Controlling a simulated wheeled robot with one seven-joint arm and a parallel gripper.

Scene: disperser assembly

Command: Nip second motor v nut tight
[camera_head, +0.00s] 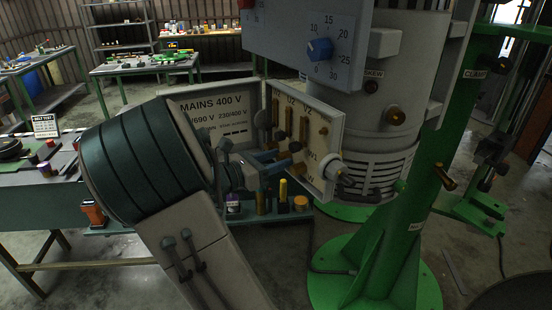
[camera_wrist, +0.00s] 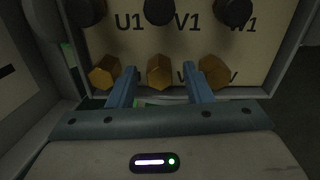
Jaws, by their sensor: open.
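The motor's open terminal box (camera_head: 333,118) faces my gripper, with dark and brass terminal pieces on a cream board (camera_head: 310,110). In the wrist view, dark terminals sit at the top by labels U1, V1 and W1. Below them is a row of brass hex nuts: left (camera_wrist: 104,72), middle (camera_wrist: 160,71) and right (camera_wrist: 213,72). My gripper (camera_wrist: 159,82) is open, its blue fingers either side of the middle nut. Contact with the nut is not clear. The lower labels are mostly hidden. In the head view, my gripper (camera_head: 283,161) reaches into the box.
A grey cover with a MAINS 400 V plate (camera_head: 212,112) stands left of the board. A blue dial (camera_head: 320,48) is above. A green stand (camera_head: 385,210) rises at right. A small shelf with a yellow piece (camera_head: 283,190) and an orange-capped piece (camera_head: 301,203) lies below my gripper.

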